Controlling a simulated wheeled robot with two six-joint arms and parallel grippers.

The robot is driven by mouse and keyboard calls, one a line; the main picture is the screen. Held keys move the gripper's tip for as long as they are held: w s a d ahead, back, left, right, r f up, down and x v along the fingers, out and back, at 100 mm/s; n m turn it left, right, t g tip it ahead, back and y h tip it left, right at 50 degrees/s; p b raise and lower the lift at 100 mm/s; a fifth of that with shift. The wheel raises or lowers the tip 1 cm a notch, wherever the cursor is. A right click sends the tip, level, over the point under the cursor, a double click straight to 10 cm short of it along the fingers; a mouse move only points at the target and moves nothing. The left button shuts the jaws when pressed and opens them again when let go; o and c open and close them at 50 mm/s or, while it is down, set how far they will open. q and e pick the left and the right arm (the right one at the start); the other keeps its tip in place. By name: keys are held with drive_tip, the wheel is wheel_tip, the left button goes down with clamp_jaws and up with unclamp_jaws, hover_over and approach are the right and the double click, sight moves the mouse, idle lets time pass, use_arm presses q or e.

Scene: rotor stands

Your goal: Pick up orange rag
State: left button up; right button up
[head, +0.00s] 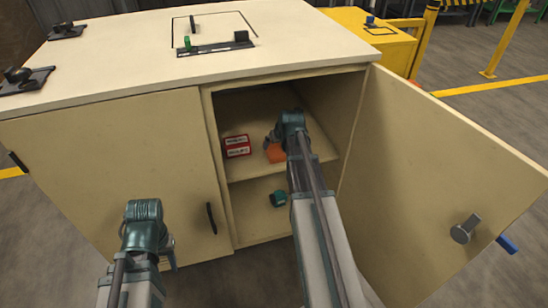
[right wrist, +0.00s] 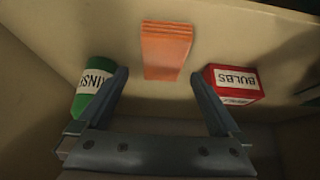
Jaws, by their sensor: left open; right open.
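The orange rag (head: 277,153) lies on the upper shelf inside the open cabinet, partly hidden behind my right arm. It also shows as a folded orange block in the right wrist view (right wrist: 166,50). My right gripper (right wrist: 169,82) is open and empty, its two fingers spread, with the rag beyond and between the fingertips, apart from them. In the head view the right gripper (head: 276,142) is inside the cabinet near the rag, its fingers mostly hidden by the wrist. My left gripper (head: 168,250) is outside, low in front of the closed left door, empty.
A red bulbs box (right wrist: 233,84) stands to one side of the rag and a green-and-white container (right wrist: 93,92) to the other. The right cabinet door (head: 440,180) is swung wide open. The left door (head: 120,175) is closed. A green object (head: 278,198) sits on the lower level.

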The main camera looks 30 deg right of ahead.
sight(274, 149)
drive_tip(key=shift+f, duration=0.1)
drive_tip(key=b+x, duration=0.2)
drive_tip(key=x, duration=0.1)
drive_tip(key=b+x, duration=0.1)
drive_tip(key=shift+a+f+b, duration=0.2)
drive_tip(key=shift+f+b, duration=0.05)
drive_tip(key=shift+b, duration=0.1)
drive_tip(key=shift+w+f+b, duration=0.35)
drive_tip(key=shift+f+b, duration=0.05)
drive_tip(key=shift+r, duration=0.15)
drive_tip(key=c, duration=1.2)
drive_tip(key=shift+r, duration=0.1)
